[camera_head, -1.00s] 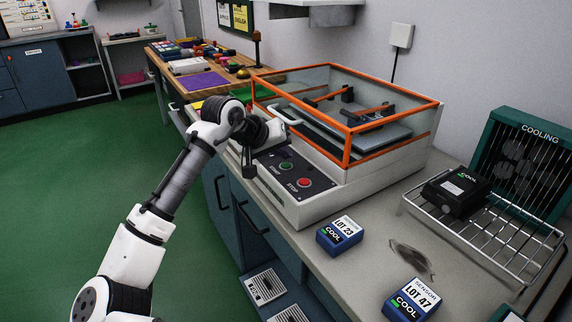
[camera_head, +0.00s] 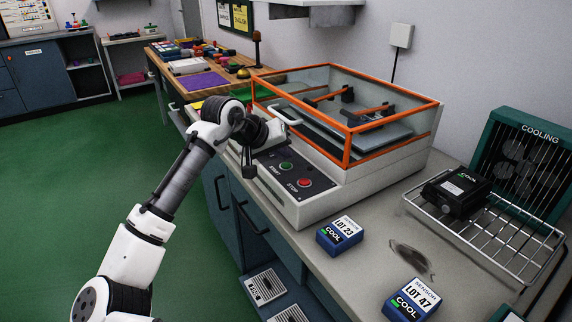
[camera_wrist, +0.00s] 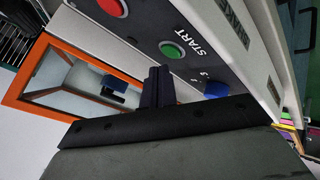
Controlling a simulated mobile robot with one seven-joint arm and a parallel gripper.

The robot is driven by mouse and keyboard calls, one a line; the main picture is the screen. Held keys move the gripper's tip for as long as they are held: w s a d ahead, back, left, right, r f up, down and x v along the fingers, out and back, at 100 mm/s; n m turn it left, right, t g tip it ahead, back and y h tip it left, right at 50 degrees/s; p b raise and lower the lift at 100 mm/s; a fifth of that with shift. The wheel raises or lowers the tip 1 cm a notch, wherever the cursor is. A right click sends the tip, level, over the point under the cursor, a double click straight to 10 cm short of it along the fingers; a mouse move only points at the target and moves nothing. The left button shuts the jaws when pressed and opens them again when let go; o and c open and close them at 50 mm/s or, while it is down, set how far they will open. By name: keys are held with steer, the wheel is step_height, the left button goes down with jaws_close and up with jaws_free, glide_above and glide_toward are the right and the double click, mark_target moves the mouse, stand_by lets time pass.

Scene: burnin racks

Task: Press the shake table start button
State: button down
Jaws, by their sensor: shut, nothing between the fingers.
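The shake table (camera_head: 330,200) is a pale machine on the bench with an orange-framed clear cover. Its dark front panel carries a green START button (camera_head: 286,166) and a red STOP button (camera_head: 304,182). In the wrist view the green START button (camera_wrist: 172,49) is just beyond my fingertips, and the red STOP button (camera_wrist: 112,6) is at the top edge. My gripper (camera_head: 249,172) is shut and empty, pointing down at the panel's left end, left of the green button. It also shows in the wrist view (camera_wrist: 158,75), apart from the button as far as I can tell.
Two blue sensor boxes, LOT 23 (camera_head: 339,236) and LOT 47 (camera_head: 411,300), lie on the bench. A black unit (camera_head: 456,193) sits on a wire rack (camera_head: 487,240) before the green cooling fan (camera_head: 522,165). The cover handle (camera_head: 285,113) is close to my wrist.

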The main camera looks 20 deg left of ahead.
mark_target(283, 166)
steer(key=shift+f, duration=0.1)
stand_by(0.3)
steer(key=shift+f, duration=0.3)
steer(key=shift+f, duration=0.45)
stand_by(0.5)
steer(key=shift+r, duration=0.1)
steer(key=shift+r+p, duration=0.75)
step_height(283, 166, up, 5)
steer(key=p, duration=0.4)
stand_by(0.9)
